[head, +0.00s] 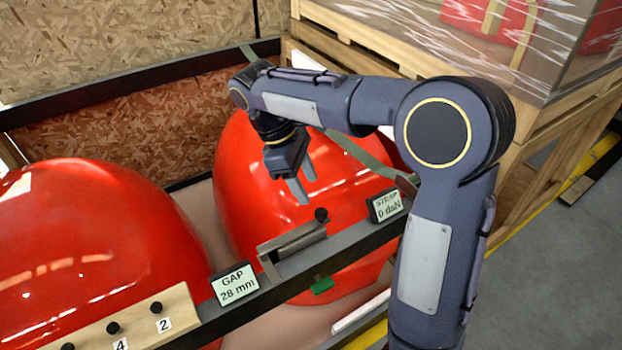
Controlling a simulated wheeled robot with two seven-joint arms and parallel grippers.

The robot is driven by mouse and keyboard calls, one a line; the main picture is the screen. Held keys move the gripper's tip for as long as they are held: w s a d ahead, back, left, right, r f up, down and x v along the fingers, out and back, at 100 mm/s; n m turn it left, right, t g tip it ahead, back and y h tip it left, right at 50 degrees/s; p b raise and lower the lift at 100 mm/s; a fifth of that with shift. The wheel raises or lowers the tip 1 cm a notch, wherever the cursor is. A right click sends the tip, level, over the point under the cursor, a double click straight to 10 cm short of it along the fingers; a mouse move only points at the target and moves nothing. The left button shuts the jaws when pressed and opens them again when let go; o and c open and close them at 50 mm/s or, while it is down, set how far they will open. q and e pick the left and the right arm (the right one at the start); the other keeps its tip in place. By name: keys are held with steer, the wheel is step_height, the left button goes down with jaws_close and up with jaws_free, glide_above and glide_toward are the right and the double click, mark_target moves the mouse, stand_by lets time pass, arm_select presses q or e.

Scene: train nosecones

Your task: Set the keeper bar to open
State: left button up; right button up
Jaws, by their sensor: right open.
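A grey metal bar (292,241) with a black knob (321,214) sits in a bracket on the dark front rail (350,243) of the crate; I take it to be the keeper bar. I cannot tell its setting from this view. A green tab (322,285) shows below it on the rail's front. My right gripper (303,188) hangs from my arm above and behind the knob, in front of the right red nosecone (240,185). Its two fingers are apart, with nothing between them, and appear clear of the knob. My left gripper is not in view.
A second red nosecone (90,225) lies at left. Signs on the rail read GAP 28 mm (235,284) and STRAP 0 daN (386,205). A wooden board (140,318) carries black pegs and number tags. A green strap (355,150) crosses the right nosecone. A wrapped pallet load (480,40) stands behind.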

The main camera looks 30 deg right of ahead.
mark_target(321, 211)
steer(key=x, duration=0.7)
steer(key=shift+w+d+f, duration=0.1)
steer(key=shift+f, duration=0.25)
jaws_close()
